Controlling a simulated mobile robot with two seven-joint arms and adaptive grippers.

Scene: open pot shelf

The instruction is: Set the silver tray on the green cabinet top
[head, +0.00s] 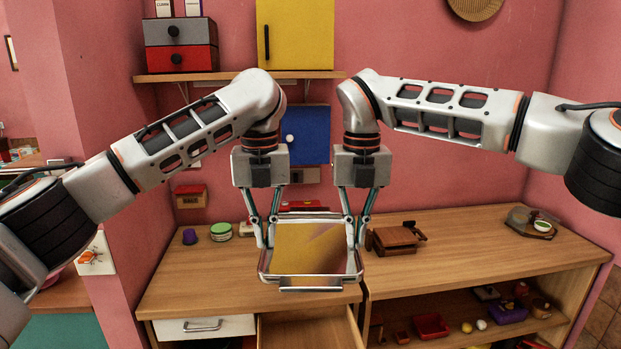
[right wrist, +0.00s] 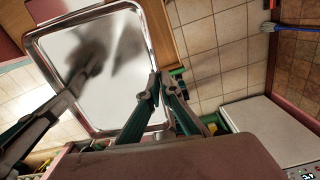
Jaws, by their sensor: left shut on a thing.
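The silver tray (head: 312,284) is a shiny square tray with a raised rim, held level in front of me above the wooden counter. My left gripper (head: 268,244) is shut on its left rim. My right gripper (head: 355,244) is at its right rim; in the right wrist view the right fingers (right wrist: 156,80) straddle the rim of the tray (right wrist: 100,60) and look closed on it. A green cabinet (head: 65,331) with a wooden top (head: 62,297) stands at the lower left, partly hidden by my left arm.
A drawer (head: 312,327) stands open below the tray. A pink wall corner (head: 115,240) separates the counter from the green cabinet.

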